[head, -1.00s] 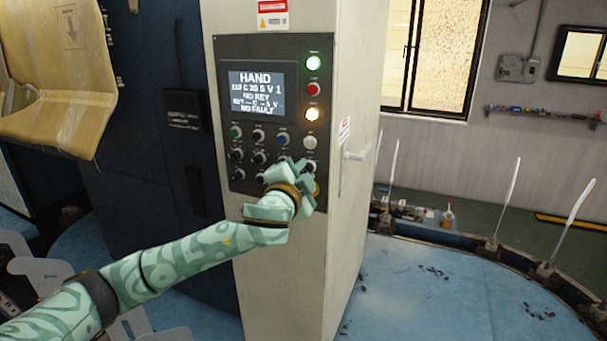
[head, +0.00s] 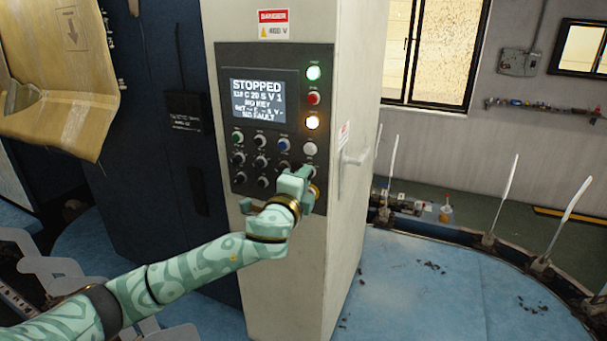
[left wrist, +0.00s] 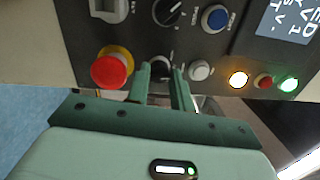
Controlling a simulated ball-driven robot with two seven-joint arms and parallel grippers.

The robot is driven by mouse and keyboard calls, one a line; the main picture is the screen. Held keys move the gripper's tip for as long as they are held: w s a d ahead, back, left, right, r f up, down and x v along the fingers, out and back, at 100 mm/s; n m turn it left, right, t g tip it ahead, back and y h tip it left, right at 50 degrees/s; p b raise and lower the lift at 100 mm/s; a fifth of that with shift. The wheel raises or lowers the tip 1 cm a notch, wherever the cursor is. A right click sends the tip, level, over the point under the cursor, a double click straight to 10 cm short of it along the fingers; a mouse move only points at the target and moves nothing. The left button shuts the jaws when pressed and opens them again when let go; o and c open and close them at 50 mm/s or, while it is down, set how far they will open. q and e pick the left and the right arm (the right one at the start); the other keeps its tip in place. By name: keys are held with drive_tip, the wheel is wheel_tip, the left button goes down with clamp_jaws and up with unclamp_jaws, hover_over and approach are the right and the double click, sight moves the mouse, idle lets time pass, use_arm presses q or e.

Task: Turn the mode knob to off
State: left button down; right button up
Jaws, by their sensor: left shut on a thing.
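The mode knob (left wrist: 159,68) is a dark round knob with a pale rim, between the white button and the red stop button in the left wrist view. My left gripper (head: 306,172) is at the lower right of the control panel (head: 226,62), and its fingers (left wrist: 163,84) are shut on the knob from both sides. The gripper hides the knob in the head view. The knob's pointer and label are not readable. The panel's screen (head: 262,98) reads STOPPED on its top line. My right gripper is not in view.
A red stop button (left wrist: 112,68) with a yellow ring is close on one side of the fingers, a white button (left wrist: 200,70) on the other. A black selector (left wrist: 168,12) and blue button (left wrist: 215,18) are near. Green, red and amber lights line the panel's right edge.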

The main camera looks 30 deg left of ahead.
use_arm(q)
drive_tip(key=shift+f+m+p, duration=0.25)
drive_tip(key=shift+m+p, duration=0.1)
drive_tip(key=shift+m, duration=0.45)
drive_tip(key=c, duration=1.3)
unclamp_jaws()
drive_tip(key=shift+o, duration=0.2)
drive_tip(key=shift+r, duration=0.1)
drive_tip(key=s+d+b, duration=0.2)
drive_tip(key=s+b, duration=0.1)
drive_tip(key=s, duration=1.3)
drive_tip(key=shift+s+f, duration=0.15)
drive_tip(key=shift+f, duration=0.3)
